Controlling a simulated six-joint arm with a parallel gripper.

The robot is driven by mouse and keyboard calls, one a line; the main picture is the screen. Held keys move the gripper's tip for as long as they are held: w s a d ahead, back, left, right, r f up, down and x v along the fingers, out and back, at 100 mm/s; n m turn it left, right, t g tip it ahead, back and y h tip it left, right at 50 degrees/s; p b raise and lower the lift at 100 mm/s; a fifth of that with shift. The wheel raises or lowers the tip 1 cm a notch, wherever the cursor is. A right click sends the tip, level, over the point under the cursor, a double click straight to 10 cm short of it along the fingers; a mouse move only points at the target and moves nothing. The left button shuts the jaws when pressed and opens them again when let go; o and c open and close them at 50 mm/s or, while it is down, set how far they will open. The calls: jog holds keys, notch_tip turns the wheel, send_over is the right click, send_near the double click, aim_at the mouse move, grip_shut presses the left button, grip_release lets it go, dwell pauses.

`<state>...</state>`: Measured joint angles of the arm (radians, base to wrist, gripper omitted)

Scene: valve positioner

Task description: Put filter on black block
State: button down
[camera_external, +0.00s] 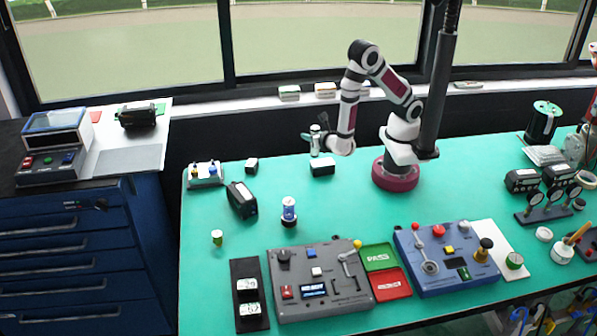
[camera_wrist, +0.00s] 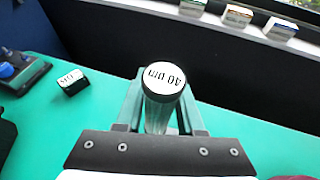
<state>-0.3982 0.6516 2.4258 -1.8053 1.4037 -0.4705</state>
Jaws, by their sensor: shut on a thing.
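My gripper (camera_external: 322,137) is shut on a cylindrical filter (camera_external: 315,144), upright above the back of the green table. In the wrist view, the filter (camera_wrist: 163,82) has a dark rim and a white top reading "40 µm", between the two fingers of my gripper (camera_wrist: 160,110). A small black block (camera_external: 322,168) with a pale top is on the table just below the filter; I cannot tell whether they touch. Another small black block (camera_external: 252,165) sits farther left, and shows a white label in the wrist view (camera_wrist: 74,83). Which block the task means is unclear.
A small valve unit (camera_external: 205,174) is at the back left. Two control panels (camera_external: 320,280) (camera_external: 447,262) fill the front. Small boxes (camera_external: 289,93) line the windowsill behind.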

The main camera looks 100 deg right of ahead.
jog(key=shift+f, duration=1.55)
jog(key=shift+f, duration=0.15)
jog(key=c, duration=0.5)
grip_release()
